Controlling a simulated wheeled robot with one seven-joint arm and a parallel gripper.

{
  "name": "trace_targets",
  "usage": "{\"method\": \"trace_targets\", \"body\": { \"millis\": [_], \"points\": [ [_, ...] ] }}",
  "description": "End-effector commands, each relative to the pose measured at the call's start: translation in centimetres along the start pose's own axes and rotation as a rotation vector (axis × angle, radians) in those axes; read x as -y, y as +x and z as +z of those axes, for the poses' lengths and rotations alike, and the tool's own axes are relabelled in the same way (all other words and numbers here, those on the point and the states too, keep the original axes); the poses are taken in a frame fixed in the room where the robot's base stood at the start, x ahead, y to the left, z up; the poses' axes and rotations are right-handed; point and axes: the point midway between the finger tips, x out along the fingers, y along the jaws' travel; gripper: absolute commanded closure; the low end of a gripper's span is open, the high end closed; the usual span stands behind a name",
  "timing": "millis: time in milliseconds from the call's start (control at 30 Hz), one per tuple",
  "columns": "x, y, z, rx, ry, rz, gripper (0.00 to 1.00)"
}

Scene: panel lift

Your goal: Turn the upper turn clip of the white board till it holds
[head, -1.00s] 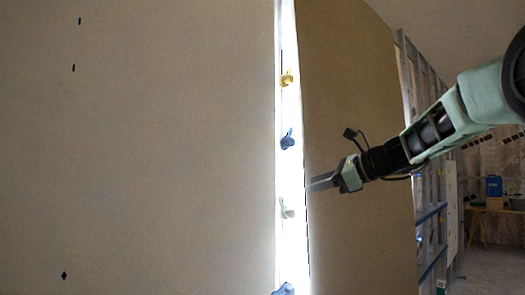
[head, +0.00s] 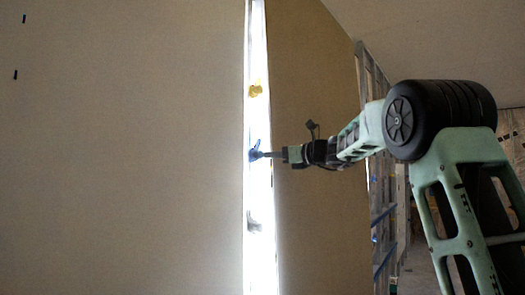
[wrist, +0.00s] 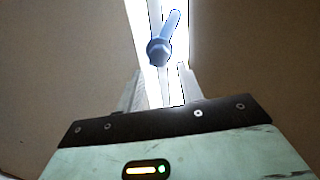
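A large pale board (head: 120,150) fills the left of the head view, beside a bright vertical gap. Along the gap are a yellow clip (head: 256,90), a blue clip (head: 255,151) and a pale clip (head: 254,226). My gripper (head: 266,154) is level with the blue clip, its tips at or very near it. In the wrist view the blue clip (wrist: 162,45) shows a round head and a slanting lever, just beyond the fingertips. My gripper (wrist: 160,72) is open there, one finger on each side of the gap. Contact cannot be told.
A tan panel (head: 310,150) stands right of the gap, close to my wrist. Metal framing (head: 376,190) rises behind it at the right. The space in front of the left board is clear.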

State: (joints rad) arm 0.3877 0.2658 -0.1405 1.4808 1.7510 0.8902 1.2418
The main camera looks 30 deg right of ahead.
Motion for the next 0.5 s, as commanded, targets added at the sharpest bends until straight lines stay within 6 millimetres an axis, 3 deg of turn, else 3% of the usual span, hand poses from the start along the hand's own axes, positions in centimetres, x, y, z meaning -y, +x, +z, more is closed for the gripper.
{"method": "trace_targets", "body": {
  "millis": [200,500],
  "points": [
    [0.0,3.9,0.3,-0.001,0.000,0.001,0.63],
    [0.0,5.7,0.0,0.000,0.000,0.000,0.63]
  ]
}}
